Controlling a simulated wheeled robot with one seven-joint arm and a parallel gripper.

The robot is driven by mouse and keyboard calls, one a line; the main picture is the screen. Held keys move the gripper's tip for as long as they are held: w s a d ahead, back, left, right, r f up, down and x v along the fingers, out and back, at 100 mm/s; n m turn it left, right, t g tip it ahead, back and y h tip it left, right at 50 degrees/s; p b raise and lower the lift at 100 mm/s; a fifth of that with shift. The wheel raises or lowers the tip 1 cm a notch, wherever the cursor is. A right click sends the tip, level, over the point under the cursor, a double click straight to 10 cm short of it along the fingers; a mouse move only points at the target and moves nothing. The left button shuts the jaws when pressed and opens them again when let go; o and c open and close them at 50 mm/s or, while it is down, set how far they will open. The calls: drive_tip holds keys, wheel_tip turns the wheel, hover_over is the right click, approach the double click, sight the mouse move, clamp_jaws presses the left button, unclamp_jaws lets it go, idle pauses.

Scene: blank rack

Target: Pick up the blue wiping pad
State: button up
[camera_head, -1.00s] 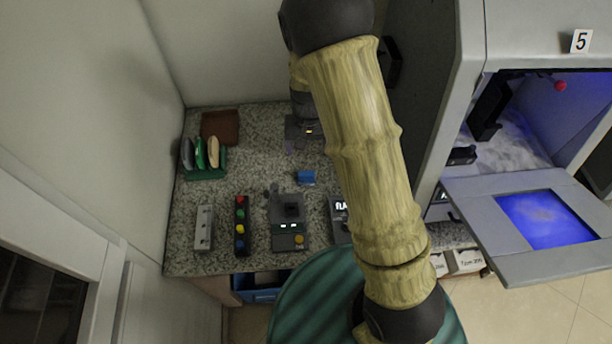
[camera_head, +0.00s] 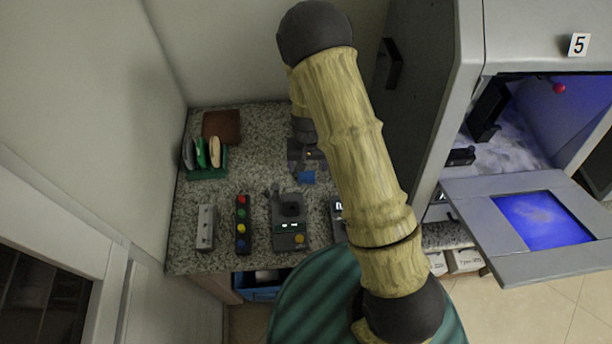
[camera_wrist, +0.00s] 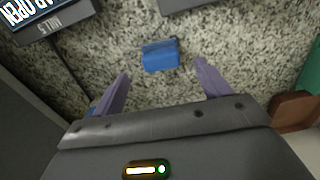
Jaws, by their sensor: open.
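The blue wiping pad (camera_head: 306,177) lies on the speckled counter, near its middle, just in front of my gripper (camera_head: 304,166) in the head view. In the wrist view the pad (camera_wrist: 160,55) lies flat beyond the fingertips, roughly centred between them. My gripper (camera_wrist: 160,80) is open and empty, its two purple fingers spread wider than the pad. The fingers are apart from the pad. My arm hides part of the counter to the right in the head view.
A green rack (camera_head: 207,172) with several upright pads and a brown tray (camera_head: 221,126) stand at the left. A grey device (camera_head: 289,222), a strip of coloured buttons (camera_head: 242,224) and a white strip (camera_head: 205,228) line the front. A grey cabinet (camera_head: 425,80) rises at the right.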

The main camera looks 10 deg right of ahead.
sight(307, 173)
drive_tip(key=shift+s+a+f+p, duration=0.15)
drive_tip(key=shift+f+p, duration=0.35)
drive_tip(key=shift+f, duration=1.7)
drive_tip(key=c, duration=1.1)
drive_tip(key=shift+o, duration=0.2)
drive_tip(key=shift+r, duration=0.1)
wheel_tip(307, 173, up, 10)
drive_tip(key=shift+f+b, duration=0.1)
drive_tip(key=shift+b, duration=0.6)
